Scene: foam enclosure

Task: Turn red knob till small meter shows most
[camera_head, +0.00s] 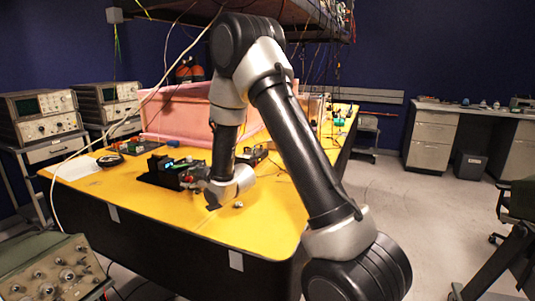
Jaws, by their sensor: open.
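A small dark device (160,172) with a lit green-blue spot stands on the yellow table top (120,205). I cannot tell whether that spot is the small meter, and no reading is legible. A small red spot (187,179) at the device's right end may be the red knob. My gripper (196,181) is at that end, to the left of my silver wrist. It is open, but its fingers are small and dark here. I cannot tell whether they are around the red spot or touching it.
Pink foam walls (180,117) stand behind the device. A dark round object (110,160) and a white sheet (76,168) lie on the left. A small pale object (238,204) lies near my wrist. A loose cable hangs at left. The table's front is mostly clear.

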